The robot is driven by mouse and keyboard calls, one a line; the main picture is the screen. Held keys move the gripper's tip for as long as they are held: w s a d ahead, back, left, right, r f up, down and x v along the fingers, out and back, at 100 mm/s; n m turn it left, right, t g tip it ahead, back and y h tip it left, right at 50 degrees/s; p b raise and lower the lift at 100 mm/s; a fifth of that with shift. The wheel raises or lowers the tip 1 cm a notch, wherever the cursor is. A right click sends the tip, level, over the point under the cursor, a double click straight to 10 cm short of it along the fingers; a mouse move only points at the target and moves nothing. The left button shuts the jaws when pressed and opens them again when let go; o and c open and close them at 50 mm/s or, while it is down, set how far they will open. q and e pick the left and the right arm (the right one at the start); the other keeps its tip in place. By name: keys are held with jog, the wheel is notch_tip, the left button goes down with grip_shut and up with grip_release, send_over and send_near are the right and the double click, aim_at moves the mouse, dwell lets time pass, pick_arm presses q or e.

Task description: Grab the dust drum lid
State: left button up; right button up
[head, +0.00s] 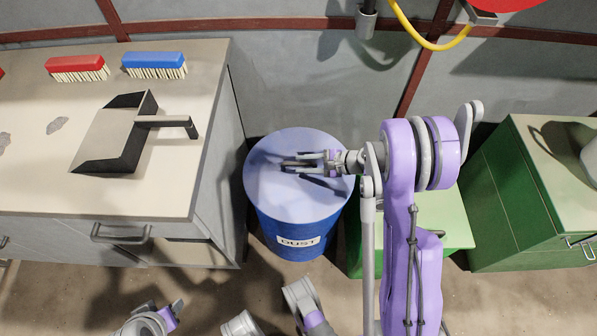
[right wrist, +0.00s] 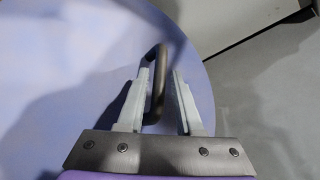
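The blue dust drum (head: 300,235) with a "DUST" label stands on the floor between the cabinets. Its round, pale blue lid (head: 265,190) is on top; the lid also fills the left of the right wrist view (right wrist: 60,75). My right gripper (head: 300,167) reaches in from the right, over the lid. In the right wrist view its fingers (right wrist: 161,78) are apart, with the lid's dark bar handle (right wrist: 160,62) between them. The handle lies nearer the left finger; I cannot tell whether they touch. Part of what seems my left gripper (head: 172,309) shows at the lower left edge.
A beige-topped workbench (head: 40,190) on the left carries a dustpan (head: 105,140), a red brush (head: 77,66) and a blue brush (head: 154,62). A green cabinet (head: 545,210) stands at the right. A yellow hose (head: 430,44) hangs above, behind the drum.

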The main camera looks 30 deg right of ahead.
jog(key=shift+x, duration=1)
grip_shut()
jog(key=shift+s, duration=0.1)
dwell(0.5)
